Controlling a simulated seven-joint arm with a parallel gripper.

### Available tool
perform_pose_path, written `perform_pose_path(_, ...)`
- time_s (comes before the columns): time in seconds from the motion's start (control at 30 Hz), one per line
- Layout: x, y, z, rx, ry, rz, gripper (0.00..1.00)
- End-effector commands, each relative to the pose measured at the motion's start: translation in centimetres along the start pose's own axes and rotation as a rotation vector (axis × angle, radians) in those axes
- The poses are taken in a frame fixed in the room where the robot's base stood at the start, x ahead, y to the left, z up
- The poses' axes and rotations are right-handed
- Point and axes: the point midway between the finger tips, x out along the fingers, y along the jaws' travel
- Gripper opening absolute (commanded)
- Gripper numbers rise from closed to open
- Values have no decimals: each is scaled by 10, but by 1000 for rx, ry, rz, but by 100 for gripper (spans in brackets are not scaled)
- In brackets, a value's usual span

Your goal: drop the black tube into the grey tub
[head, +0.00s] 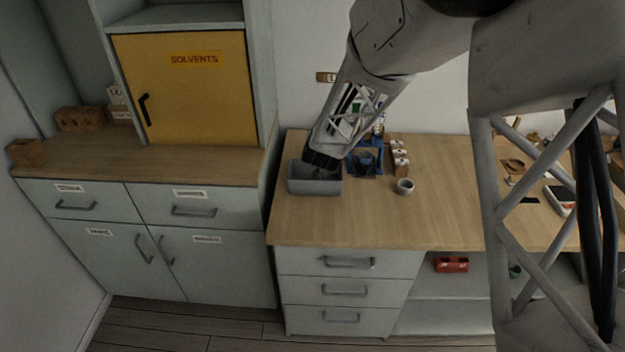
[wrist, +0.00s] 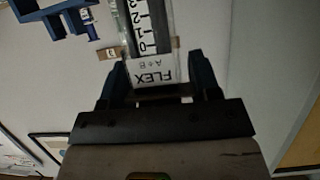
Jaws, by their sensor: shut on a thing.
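The black tube (wrist: 151,30) shows in the wrist view as a long dark body with a white number scale and a white label reading "FLEX A+B". My gripper (wrist: 158,82) has one finger on each side of the labelled end and is shut on it. In the head view my gripper (head: 323,161) is at the grey tub (head: 315,187), over its back right part. The tub is an open rectangular box on the left end of the wooden worktop. I cannot make out the tube in the head view, and part of the tub's inside is hidden by my gripper.
A blue stand (head: 366,168) is just right of the tub, with small white-labelled blocks (head: 399,158) and a small round pot (head: 405,186) beyond it. The worktop (head: 350,222) in front is clear. A tall cabinet with a yellow door (head: 190,95) stands left.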

Motion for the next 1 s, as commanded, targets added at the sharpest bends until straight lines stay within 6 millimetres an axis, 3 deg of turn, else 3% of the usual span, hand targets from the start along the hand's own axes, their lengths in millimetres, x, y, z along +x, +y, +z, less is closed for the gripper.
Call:
perform_pose_path(0.67, 4, -8, 7, -1, -2, 2, 33)
perform_pose_path(1.0, 12, -7, 27, -1, -3, 2, 33)
